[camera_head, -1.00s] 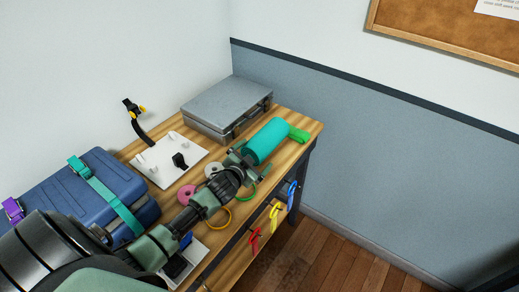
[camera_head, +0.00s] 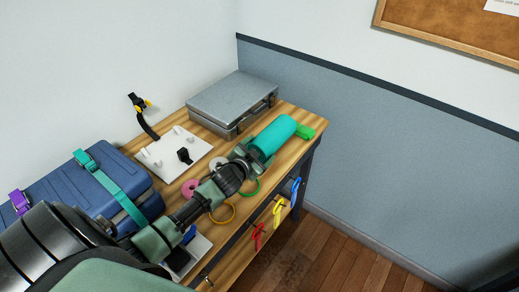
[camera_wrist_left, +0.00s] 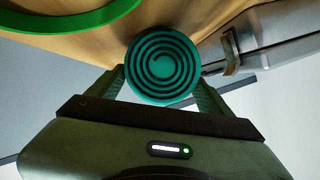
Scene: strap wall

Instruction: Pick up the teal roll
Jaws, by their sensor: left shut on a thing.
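The teal roll (camera_head: 274,134) lies at the right end of the wooden workbench, in front of the grey case. In the left wrist view its spiral end (camera_wrist_left: 162,65) faces the camera, between the two fingers. My left gripper (camera_head: 248,153) is shut on the near end of the roll, with one finger on each side. In the left wrist view the gripper (camera_wrist_left: 160,90) fills the lower half. I cannot tell whether the roll touches the bench top. My right gripper is in neither view.
A grey case (camera_head: 232,100) stands behind the roll, and a green object (camera_head: 306,132) lies just beyond it. A blue case (camera_head: 75,195) with straps is at left. Coloured straps (camera_head: 278,212) hang on the bench front.

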